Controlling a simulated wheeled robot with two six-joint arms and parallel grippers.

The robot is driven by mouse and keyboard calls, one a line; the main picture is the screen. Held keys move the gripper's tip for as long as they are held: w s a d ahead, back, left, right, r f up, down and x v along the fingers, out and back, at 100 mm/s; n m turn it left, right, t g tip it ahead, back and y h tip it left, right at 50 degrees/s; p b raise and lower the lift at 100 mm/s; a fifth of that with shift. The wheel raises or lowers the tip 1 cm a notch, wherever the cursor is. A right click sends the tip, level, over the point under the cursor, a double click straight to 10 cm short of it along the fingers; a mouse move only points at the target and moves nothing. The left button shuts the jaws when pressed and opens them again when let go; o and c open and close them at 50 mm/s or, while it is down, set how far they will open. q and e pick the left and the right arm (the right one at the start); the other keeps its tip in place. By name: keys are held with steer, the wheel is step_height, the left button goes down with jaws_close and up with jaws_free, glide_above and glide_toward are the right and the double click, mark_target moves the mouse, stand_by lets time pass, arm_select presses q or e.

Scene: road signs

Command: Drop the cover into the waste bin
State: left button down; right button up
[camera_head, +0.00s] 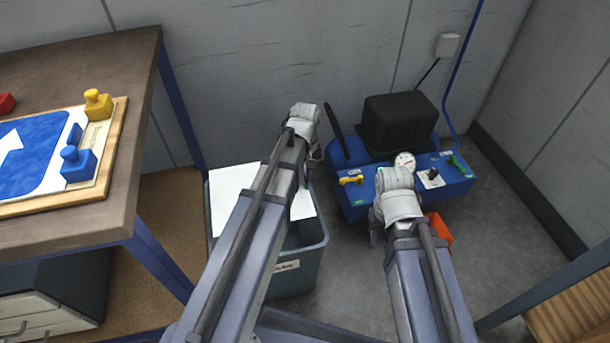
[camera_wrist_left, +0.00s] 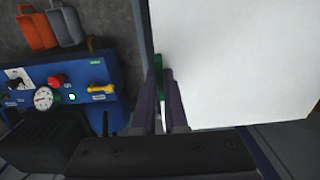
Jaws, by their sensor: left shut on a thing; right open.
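The white, flat cover (camera_head: 232,190) shows in the head view over the opening of the waste bin (camera_head: 300,272), partly behind my left arm. My left gripper (camera_head: 314,178) is shut on the cover's edge. In the left wrist view the fingers of the left gripper (camera_wrist_left: 166,90) pinch the edge of the cover (camera_wrist_left: 235,60), which fills the right side. The bin is grey-blue with a label on its front; much of its inside is hidden by the cover and my arm. My right gripper (camera_head: 375,236) is open in front of the blue machine, its fingers mostly hidden.
The blue machine (camera_head: 355,205) with a black motor housing, gauge and yellow handle stands on the floor right of the bin. An orange container (camera_head: 438,230) is beside it. A workbench (camera_head: 90,235) with a sign board stands left. A wooden surface is at lower right.

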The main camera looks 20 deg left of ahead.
mark_target(305, 187)
arm_select(q)
step_height(305, 187, down, 5)
steer(key=b, duration=0.4)
steer(key=shift+f, duration=0.2)
steer(key=shift+c, duration=0.4)
jaws_free()
stand_by(1.1)
step_height(305, 187, up, 10)
steer(key=p, duration=0.9)
steer(key=shift+r+p, duration=0.1)
steer(key=shift+p, duration=0.3)
